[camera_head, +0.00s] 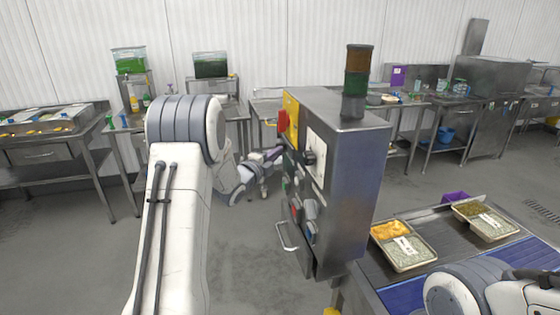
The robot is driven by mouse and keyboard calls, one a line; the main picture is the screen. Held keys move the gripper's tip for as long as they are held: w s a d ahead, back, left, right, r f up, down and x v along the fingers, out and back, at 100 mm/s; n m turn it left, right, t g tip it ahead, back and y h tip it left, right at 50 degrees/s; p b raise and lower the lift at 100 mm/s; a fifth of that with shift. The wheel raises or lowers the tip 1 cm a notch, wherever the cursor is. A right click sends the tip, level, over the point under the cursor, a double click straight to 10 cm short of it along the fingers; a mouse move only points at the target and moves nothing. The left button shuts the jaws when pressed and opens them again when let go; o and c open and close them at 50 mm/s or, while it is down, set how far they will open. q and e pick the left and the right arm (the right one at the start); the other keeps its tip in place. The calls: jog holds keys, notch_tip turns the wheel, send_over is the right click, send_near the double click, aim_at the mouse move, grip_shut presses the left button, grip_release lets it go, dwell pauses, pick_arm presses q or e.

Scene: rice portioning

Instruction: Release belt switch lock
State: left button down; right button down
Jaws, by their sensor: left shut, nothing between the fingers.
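A steel control cabinet (345,200) stands at centre right, with a stack light (356,80) on top. Its left face, seen at a steep angle, carries a yellow panel (291,108) with a red part (283,121), a pale panel with a dark rotary switch (310,158), and several small controls lower down. I cannot tell which one is the belt switch lock. My left arm reaches forward from the left, and my left gripper (276,153) is shut and empty close to the cabinet's left face. Whether it touches a control is unclear. My right arm shows at bottom right; its gripper is not seen.
A conveyor (375,272) at right carries two filled trays (404,246) (485,220). A handle (287,240) sticks out low on the cabinet. Steel tables (60,150) line the back wall. Grey floor (250,270) is open left of the cabinet.

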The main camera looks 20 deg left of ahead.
pick_arm(q)
jog(key=shift+a+r, duration=0.15)
jog(key=shift+r, duration=0.05)
jog(key=s+d+b, duration=0.2)
jog(key=b, duration=0.1)
jog(key=shift+d+f, duration=0.35)
jog(key=shift+f, duration=0.05)
jog(key=s+a+b, duration=0.1)
jog(key=s+b, duration=0.3)
jog(key=s, duration=0.7)
jog(key=shift+r, duration=0.2)
